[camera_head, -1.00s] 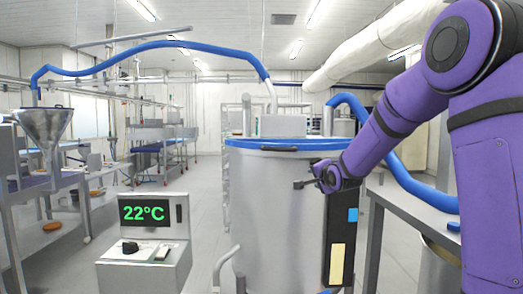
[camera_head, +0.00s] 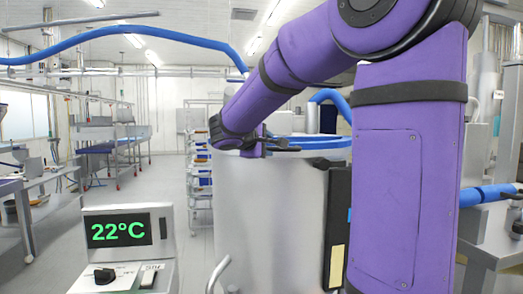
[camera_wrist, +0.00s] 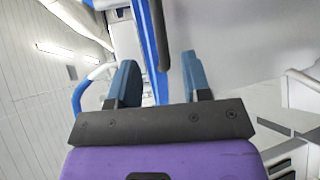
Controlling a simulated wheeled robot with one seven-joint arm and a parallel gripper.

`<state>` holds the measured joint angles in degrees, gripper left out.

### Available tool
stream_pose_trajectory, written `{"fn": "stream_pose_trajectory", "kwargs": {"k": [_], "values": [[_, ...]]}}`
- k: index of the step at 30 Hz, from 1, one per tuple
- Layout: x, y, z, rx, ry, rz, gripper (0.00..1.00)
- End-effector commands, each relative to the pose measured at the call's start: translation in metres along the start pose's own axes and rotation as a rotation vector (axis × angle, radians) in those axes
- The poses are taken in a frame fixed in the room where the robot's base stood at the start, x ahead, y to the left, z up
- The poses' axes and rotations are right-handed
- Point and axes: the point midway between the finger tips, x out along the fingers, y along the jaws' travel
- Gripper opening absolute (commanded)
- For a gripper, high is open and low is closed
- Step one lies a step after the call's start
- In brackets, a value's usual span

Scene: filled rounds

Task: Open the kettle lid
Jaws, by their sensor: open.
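The kettle (camera_head: 270,215) is a large grey steel vat standing right of centre in the head view. Its lid (camera_head: 322,143) has a blue rim and lies on top, closed; my arm hides part of it. A dark bar handle (camera_head: 285,148) shows at the lid's front edge. My gripper (camera_head: 258,143) is at rim height right by the handle. In the wrist view my gripper (camera_wrist: 161,80) is open, with two blue-grey fingers apart. The dark handle (camera_wrist: 159,35) lies ahead, roughly in line with the gap between them, beside the blue rim. I cannot tell whether they touch.
A control box (camera_head: 122,240) showing 22°C stands left of the kettle. A black panel (camera_head: 338,228) is on the kettle's right side. A blue hose (camera_head: 120,50) runs overhead. Tables and racks line the left, and the floor (camera_head: 160,190) between is clear.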

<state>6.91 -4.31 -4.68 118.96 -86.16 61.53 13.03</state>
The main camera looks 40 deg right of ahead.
Motion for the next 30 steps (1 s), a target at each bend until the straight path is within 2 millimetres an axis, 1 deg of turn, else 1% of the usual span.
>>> {"fn": "stream_pose_trajectory", "kwargs": {"k": [2,5,8,15,21,25,30], "values": [[0.003,0.002,0.002,-0.009,-0.008,0.009,0.44],[0.013,0.001,0.002,-0.009,-0.009,0.007,0.44],[0.029,0.001,0.002,-0.010,-0.009,0.006,0.44],[0.072,0.001,0.002,-0.008,-0.009,0.005,0.44],[0.097,0.002,0.002,-0.006,-0.007,0.005,0.44],[0.105,0.001,0.002,-0.006,-0.005,0.005,0.44],[0.107,0.001,0.001,-0.006,-0.004,0.005,0.44]]}}
